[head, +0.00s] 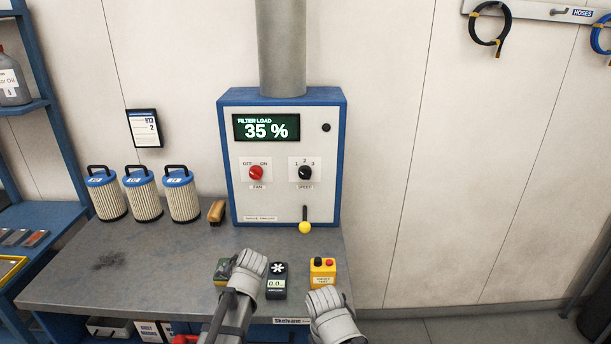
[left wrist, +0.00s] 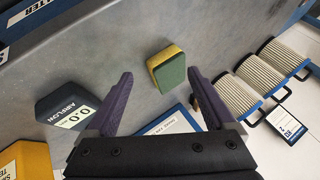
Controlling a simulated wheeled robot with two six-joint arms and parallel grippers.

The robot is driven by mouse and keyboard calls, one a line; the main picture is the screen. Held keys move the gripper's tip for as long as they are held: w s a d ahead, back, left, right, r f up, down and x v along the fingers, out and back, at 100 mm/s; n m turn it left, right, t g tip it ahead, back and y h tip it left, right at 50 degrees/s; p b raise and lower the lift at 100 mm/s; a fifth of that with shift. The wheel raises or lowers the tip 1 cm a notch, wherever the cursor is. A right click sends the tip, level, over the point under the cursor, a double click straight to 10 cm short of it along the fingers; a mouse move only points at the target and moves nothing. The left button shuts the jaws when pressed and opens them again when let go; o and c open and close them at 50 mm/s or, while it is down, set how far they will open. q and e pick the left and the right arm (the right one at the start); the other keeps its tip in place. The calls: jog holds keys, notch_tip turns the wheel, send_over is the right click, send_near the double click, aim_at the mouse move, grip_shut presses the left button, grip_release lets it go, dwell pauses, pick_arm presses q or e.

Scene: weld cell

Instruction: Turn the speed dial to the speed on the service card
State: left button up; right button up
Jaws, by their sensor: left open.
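The speed dial (head: 305,172) is a black knob marked 1, 2, 3 on the front of a blue-edged control box. Its pointer is too small to read surely. The service card (head: 144,128) hangs on the wall left of the box and reads H13 and 2; it also shows in the left wrist view (left wrist: 291,132). My left gripper (left wrist: 160,76) is open and empty, above the bench and well below the dial; its hand shows in the head view (head: 248,264). My right gripper (head: 330,312) is low at the bench's front right, its fingers hidden.
The box has a display (head: 266,128) reading 35 %, a red fan knob (head: 256,172) and a yellow-ended lever (head: 305,227). On the bench stand several filters (head: 141,195), a brush (head: 217,211), a green-yellow sponge (left wrist: 167,68), an airflow meter (head: 277,282) and a yellow button box (head: 322,270).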

pick_arm(q)
jog(key=w+d+r+m+t+y, duration=0.1)
jog(key=w+d+r+m+t, duration=0.2)
jog(key=w+r, duration=0.5)
jog(key=m+t+h, duration=0.6)
jog(key=m+t, duration=0.3)
jog(key=m, duration=0.3)
send_near(305, 176)
jog(key=w, duration=0.2)
jog(key=shift+w+r, duration=0.2)
jog(key=shift+w, duration=3.6)
jog(key=c, duration=1.4)
